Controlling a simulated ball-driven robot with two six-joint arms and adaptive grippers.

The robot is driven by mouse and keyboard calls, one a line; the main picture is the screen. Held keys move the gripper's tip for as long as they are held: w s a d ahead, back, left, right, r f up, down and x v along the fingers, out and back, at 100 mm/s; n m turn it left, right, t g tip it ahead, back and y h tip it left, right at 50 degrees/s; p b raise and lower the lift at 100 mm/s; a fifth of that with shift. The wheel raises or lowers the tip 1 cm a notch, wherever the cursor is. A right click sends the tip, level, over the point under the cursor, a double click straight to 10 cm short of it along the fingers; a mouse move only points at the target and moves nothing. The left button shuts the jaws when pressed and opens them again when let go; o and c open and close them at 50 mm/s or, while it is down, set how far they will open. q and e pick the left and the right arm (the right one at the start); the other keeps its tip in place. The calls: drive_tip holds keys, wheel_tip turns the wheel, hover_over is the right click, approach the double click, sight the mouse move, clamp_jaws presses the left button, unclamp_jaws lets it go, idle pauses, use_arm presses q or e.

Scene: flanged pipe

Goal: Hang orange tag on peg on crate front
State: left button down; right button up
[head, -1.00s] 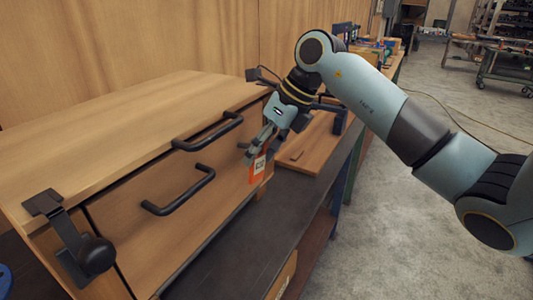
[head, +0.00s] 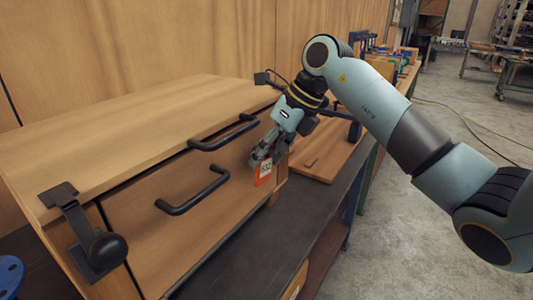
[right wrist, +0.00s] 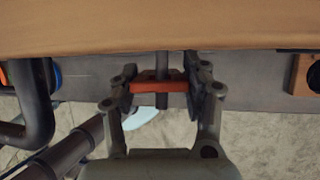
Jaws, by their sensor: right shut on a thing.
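The wooden crate (head: 135,205) stands on the dark bench, its front carrying two black handles. My right gripper (head: 260,160) is at the right end of the crate front, shut on the orange tag (head: 264,173). The tag hangs below the fingers and shows a white label with digits. In the right wrist view the tag (right wrist: 150,87) is edge-on between the fingertips, close to the crate front. A dark peg (right wrist: 161,63) lines up with the tag and shows on both sides of it. I cannot tell whether it passes through the tag's hole. My left gripper is out of view.
The lower handle (head: 195,195) is just left of the tag. A black latch with a round knob (head: 108,250) is at the crate's left end. A wooden board (head: 322,150) lies on the bench beyond the gripper. The dark bench top (head: 290,215) before the crate is clear.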

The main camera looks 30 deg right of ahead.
sight(267, 175)
drive_tip(key=o, duration=1)
drive_tip(key=shift+f, duration=0.1)
drive_tip(key=shift+s+d+f+b, duration=0.15)
drive_tip(key=shift+s+f+b, duration=0.15)
drive_tip(key=shift+f+b, duration=0.35)
drive_tip(key=shift+s+d+f+b, duration=0.1)
drive_tip(key=shift+s+f+b, duration=0.15)
drive_tip(key=shift+f+b, duration=0.4)
drive_tip(key=shift+f, duration=0.1)
drive_tip(key=s+d+p, duration=0.1)
drive_tip(key=s, duration=0.1)
drive_tip(key=s+d+p, duration=0.1)
drive_tip(key=s, duration=0.2)
drive_tip(key=s+d+p, duration=0.1)
drive_tip(key=s, duration=0.2)
drive_tip(key=shift+s+d, duration=0.2)
